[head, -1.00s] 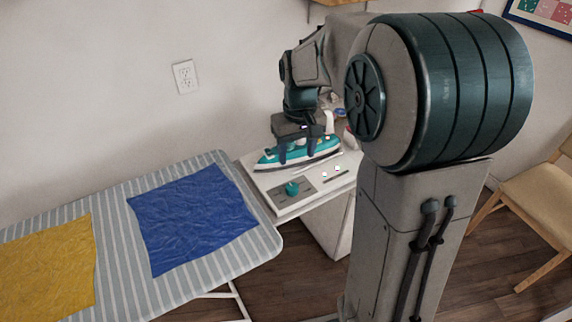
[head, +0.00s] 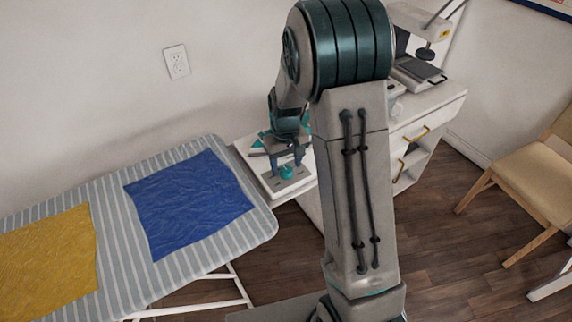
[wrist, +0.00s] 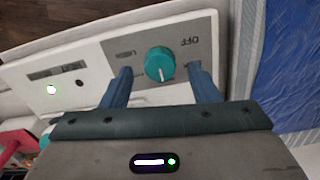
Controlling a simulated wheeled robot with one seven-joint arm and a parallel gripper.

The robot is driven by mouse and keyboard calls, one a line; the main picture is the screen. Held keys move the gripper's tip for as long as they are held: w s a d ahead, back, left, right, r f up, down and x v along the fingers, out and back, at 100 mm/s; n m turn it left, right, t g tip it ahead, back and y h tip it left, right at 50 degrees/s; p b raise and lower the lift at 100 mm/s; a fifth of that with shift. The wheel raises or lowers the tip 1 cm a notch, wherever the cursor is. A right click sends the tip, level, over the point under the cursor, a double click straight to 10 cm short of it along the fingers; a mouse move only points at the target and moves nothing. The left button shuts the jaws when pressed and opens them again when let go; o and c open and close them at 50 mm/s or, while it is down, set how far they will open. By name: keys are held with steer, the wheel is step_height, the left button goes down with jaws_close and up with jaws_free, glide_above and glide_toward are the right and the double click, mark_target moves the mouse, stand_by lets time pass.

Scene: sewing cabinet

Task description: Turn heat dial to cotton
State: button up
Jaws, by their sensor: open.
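The teal heat dial (wrist: 159,63) sits on a grey panel (wrist: 187,30) with an upside-down "OFF" mark to its right and another small label to its left. A white pointer line on the dial faces the bottom of the wrist view. My gripper (wrist: 160,73) is open, with one blue finger on each side of the dial and a visible gap on both sides. In the head view my gripper (head: 287,166) hangs over the panel, and the dial (head: 286,172) shows between its fingers.
The striped ironing board (head: 110,185) with blue cloth (head: 188,204) and yellow cloth (head: 48,262) lies to the left. A white cabinet (head: 430,115) carries a sewing machine (head: 420,25). A wooden chair (head: 530,175) stands at right. A small display (wrist: 57,72) sits beside the panel.

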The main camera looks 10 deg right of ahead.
steer(key=shift+f, duration=0.8)
steer(key=c, duration=1)
steer(key=shift+o, duration=0.2)
steer(key=shift+m, duration=0.4)
steer(key=m+b, duration=0.1)
steer(key=m, duration=0.3)
steer(key=shift+m, duration=0.4)
steer(key=m, duration=0.6)
steer(key=shift+m, duration=0.3)
